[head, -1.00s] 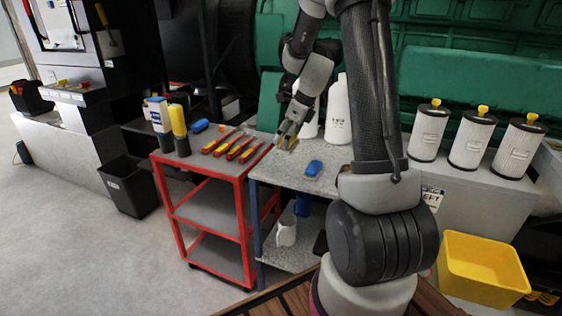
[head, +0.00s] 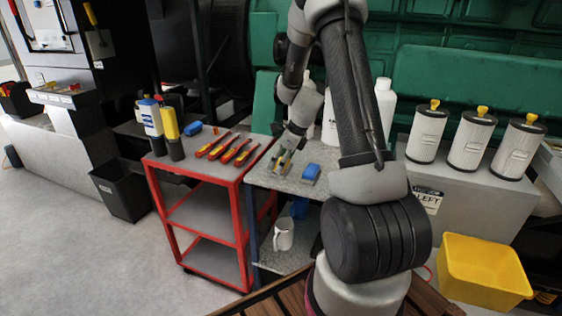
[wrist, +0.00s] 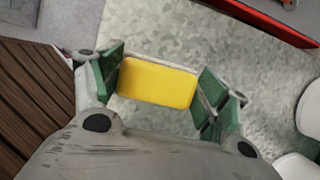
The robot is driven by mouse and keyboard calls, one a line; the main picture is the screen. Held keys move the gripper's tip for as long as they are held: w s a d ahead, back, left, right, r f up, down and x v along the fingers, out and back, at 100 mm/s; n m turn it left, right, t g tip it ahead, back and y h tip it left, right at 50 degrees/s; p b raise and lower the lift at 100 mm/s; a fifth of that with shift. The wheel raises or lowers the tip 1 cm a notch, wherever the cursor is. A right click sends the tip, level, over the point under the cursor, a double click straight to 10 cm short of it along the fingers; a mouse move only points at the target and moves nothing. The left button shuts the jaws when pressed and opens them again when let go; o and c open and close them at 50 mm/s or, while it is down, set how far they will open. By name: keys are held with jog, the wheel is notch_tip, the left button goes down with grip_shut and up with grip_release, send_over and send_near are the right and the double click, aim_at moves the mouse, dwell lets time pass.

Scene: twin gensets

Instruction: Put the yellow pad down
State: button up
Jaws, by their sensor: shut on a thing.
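The yellow pad (wrist: 157,83) lies between the green-faced fingers of my gripper (wrist: 160,90) in the wrist view, over a speckled grey surface. My gripper is shut on it. In the head view my gripper (head: 283,163) is low at the left part of the grey bench top (head: 262,176), and the pad is too small there to make out clearly. I cannot tell whether the pad touches the bench. A blue pad (head: 310,172) lies on the bench just right of my gripper.
A red cart (head: 236,172) with several red-and-yellow tools (head: 236,150) and two bottles stands left of the bench. White bottles (head: 384,105) stand behind. White filter canisters (head: 427,133) and a yellow bin (head: 485,270) are at right. A white mug (head: 284,234) is on the lower shelf.

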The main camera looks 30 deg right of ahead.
jog(key=o, duration=1.4)
jog(key=shift+c, duration=0.2)
